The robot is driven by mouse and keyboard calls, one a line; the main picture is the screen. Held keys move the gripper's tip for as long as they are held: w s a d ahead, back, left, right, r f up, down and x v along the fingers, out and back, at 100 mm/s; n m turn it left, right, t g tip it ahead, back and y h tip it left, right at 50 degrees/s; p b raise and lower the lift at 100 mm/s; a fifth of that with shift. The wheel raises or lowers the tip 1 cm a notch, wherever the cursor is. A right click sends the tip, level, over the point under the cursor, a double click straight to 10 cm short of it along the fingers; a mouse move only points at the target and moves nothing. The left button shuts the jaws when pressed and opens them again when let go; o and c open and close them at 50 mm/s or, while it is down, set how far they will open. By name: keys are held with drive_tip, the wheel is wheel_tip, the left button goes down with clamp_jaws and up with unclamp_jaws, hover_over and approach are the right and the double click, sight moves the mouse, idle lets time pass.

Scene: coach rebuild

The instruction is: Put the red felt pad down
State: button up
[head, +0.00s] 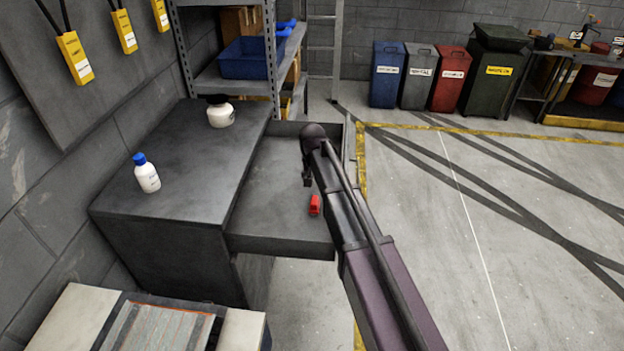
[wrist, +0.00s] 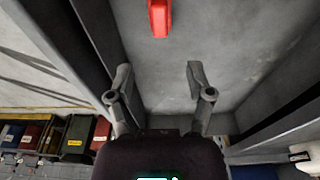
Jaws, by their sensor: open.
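The red felt pad (head: 314,205) lies on the floor of the open grey drawer (head: 262,190), near its front. It also shows in the wrist view (wrist: 159,18), at the top edge and beyond my fingertips. My gripper (wrist: 157,75) is open, with its two fingers spread and nothing between them. In the head view my gripper (head: 307,181) hangs over the drawer, just behind the pad, and is partly hidden by my arm. The pad and the fingers look apart.
A grey cabinet top (head: 190,165) beside the drawer carries a white bottle with blue cap (head: 147,173) and a white jar (head: 220,115). A shelf (head: 225,70) stands behind. Most of the drawer floor is bare. Open floor (head: 440,230) lies to the right.

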drive_tip(key=s+d+g, duration=0.1)
drive_tip(key=s+d, duration=2.1)
drive_tip(key=s, duration=0.2)
drive_tip(key=shift+s+d+g, duration=0.2)
drive_tip(key=shift+d+g, duration=0.1)
drive_tip(key=shift+d, duration=0.05)
drive_tip(key=shift+f, duration=0.1)
wheel_tip(320, 180, up, 2)
drive_tip(key=shift+r+p, duration=0.1)
drive_tip(key=shift+p, duration=1)
